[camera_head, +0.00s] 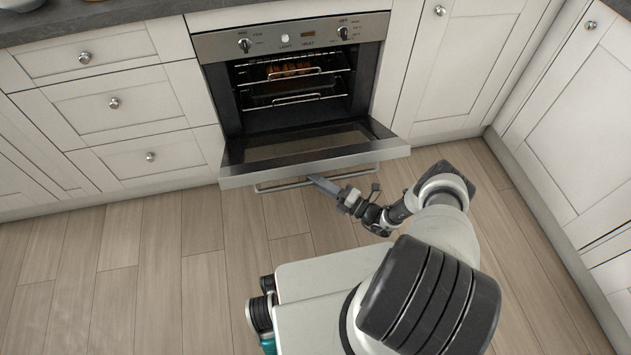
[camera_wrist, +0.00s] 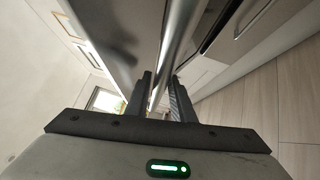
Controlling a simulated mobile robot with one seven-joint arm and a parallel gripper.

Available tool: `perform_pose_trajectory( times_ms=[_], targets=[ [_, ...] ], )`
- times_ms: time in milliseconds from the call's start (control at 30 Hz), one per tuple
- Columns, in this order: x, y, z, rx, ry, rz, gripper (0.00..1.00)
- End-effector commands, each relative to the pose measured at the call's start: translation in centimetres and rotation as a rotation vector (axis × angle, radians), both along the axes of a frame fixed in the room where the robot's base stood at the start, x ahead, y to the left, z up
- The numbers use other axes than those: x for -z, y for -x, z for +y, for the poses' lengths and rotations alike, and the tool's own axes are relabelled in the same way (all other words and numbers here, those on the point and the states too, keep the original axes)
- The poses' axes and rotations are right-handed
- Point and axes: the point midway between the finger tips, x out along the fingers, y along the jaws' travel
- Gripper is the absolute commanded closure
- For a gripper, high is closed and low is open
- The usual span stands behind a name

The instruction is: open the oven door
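The oven (camera_head: 290,65) is built into the white cabinets at the top middle of the head view. Its door (camera_head: 232,172) is hinged down and stands well open, with its inner side and glass facing up. The metal bar handle (camera_head: 275,188) runs along the door's outer side; it also crosses the wrist view (camera_wrist: 178,45). My gripper (camera_head: 322,184) is at the middle of the handle. In the wrist view, the two dark fingers (camera_wrist: 160,92) lie on either side of the bar and look closed on it. The exact contact at the fingertips is hard to see.
Inside the oven, wire racks (camera_head: 297,99) hold a browned food item (camera_head: 287,70). Drawers (camera_head: 115,103) stand to the left and cabinet doors (camera_head: 460,60) to the right. The wooden floor (camera_head: 165,280) in front and left of my base is clear.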

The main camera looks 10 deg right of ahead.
Motion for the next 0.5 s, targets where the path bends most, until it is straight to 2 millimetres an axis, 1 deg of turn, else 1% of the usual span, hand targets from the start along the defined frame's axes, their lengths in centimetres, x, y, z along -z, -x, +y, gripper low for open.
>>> perform_pose_trajectory(
  times_ms=[67,333,433,500],
  targets=[
    [0.0,0.1,0.0,-0.002,0.000,-0.001,0.68],
    [-0.1,0.2,0.1,-0.005,-0.002,-0.001,0.68],
    [-1.0,0.2,0.1,-0.006,-0.002,-0.002,0.68],
    [-2.1,0.2,0.1,-0.006,-0.004,-0.002,0.68]
  ],
)
